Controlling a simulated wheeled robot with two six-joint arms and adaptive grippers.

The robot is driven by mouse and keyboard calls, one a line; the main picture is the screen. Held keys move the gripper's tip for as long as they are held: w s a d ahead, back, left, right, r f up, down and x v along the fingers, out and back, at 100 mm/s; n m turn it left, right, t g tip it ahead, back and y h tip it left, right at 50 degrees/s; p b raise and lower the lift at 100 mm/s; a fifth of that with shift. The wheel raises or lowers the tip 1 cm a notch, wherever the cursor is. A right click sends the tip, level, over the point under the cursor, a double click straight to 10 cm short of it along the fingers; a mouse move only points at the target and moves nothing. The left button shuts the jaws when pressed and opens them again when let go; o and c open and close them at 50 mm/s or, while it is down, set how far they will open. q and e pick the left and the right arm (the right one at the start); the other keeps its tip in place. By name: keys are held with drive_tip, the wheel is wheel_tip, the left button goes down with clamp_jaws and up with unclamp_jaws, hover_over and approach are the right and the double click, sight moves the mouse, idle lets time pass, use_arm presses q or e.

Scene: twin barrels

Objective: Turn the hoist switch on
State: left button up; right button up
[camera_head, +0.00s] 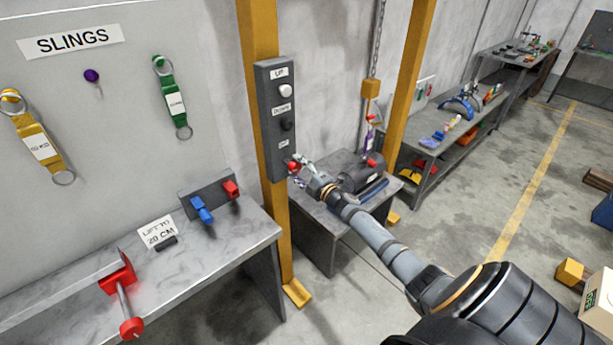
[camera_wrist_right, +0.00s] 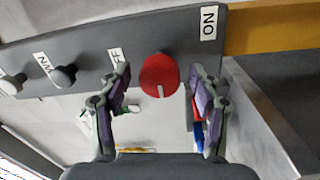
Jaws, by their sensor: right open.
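The hoist switch is a red round knob (camera_wrist_right: 157,72) low on a grey control panel (camera_head: 268,85). Its white mark points toward the bottom of the right wrist view. The ON label (camera_wrist_right: 208,22) is right of the knob there, and a partly covered OFF label (camera_wrist_right: 117,60) is left. My right gripper (camera_wrist_right: 160,85) is open, its two fingers on either side of the knob. In the head view my right gripper (camera_head: 300,170) is at the panel's lower end. My left gripper is not in view.
The panel also carries a white UP button (camera_head: 285,90) and a black DOWN button (camera_head: 287,124), on a yellow post (camera_head: 258,30). A steel bench (camera_head: 220,250) stands left. A low table (camera_head: 330,215) stands behind my right arm.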

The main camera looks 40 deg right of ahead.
drive_tip(key=s, duration=1.1)
drive_tip(key=shift+d+f, duration=0.15)
drive_tip(key=shift+d, duration=0.2)
drive_tip(key=s+d+f+m+g+h, duration=0.1)
drive_tip(key=s+d+f+m+g, duration=0.15)
drive_tip(key=f, duration=0.55)
drive_tip(key=s+d+f+m+g+h, duration=0.1)
drive_tip(key=s+f+m+h, duration=0.15)
drive_tip(key=f, duration=0.55)
drive_tip(key=s+a+f+m+g, duration=0.1)
drive_tip(key=s+f+m+g, duration=0.2)
drive_tip(key=s+f, duration=0.45)
drive_tip(key=s+a+f+m+g, duration=0.1)
drive_tip(key=s+f+m+g, duration=0.3)
drive_tip(key=f, duration=0.7)
drive_tip(key=s+a+f+m+g, duration=0.1)
drive_tip(key=s+a+f+g, duration=0.1)
drive_tip(key=s+a+f, duration=0.3)
drive_tip(key=s+a+f+m+g+y, duration=0.1)
drive_tip(key=s+a+f, duration=0.5)
drive_tip(key=s, duration=0.8)
drive_tip(key=s+a+f+m+g, duration=0.2)
drive_tip(key=s+a+f, duration=0.3)
drive_tip(key=s, duration=0.4)
drive_tip(key=shift+s+a+f+m+g, duration=0.35)
drive_tip(key=shift+f+g, duration=0.2)
drive_tip(key=shift+g, duration=0.3)
